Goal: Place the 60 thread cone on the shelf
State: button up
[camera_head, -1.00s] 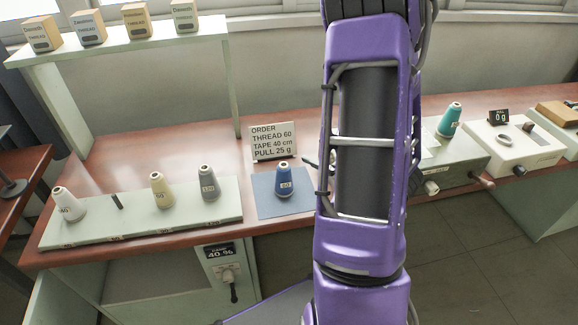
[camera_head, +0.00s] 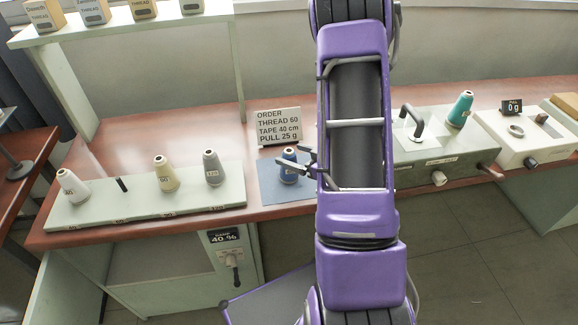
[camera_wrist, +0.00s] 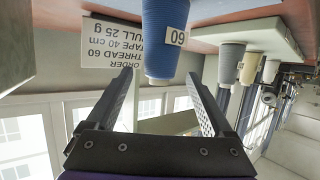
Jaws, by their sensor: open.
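The blue thread cone labelled 60 (camera_head: 288,172) stands upright on a blue-grey mat (camera_head: 267,186) near the bench's front edge. My gripper (camera_wrist: 160,74) is open. In the wrist view, which is upside down, the blue cone (camera_wrist: 165,35) shows between and just beyond the two fingertips. In the head view the dark fingers are beside the cone and partly cover it; contact cannot be told. The low pale shelf board (camera_head: 100,212) at left holds a white cone (camera_head: 72,187), a bare dark peg (camera_head: 121,184), a cream cone (camera_head: 166,174) and a grey cone (camera_head: 213,168).
An order sign (camera_head: 278,127) stands behind the mat, reading thread 60. A raised shelf (camera_head: 130,28) with thread boxes is at upper left. Right of my arm are a grey-green device (camera_head: 440,150) with a teal cone (camera_head: 460,110) and a white pull gauge (camera_head: 525,140).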

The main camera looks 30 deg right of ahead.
jog(key=x, duration=0.5)
jog(key=shift+w+f, duration=0.15)
jog(key=shift+w, duration=0.1)
jog(key=shift+c, duration=0.3)
grip_shut()
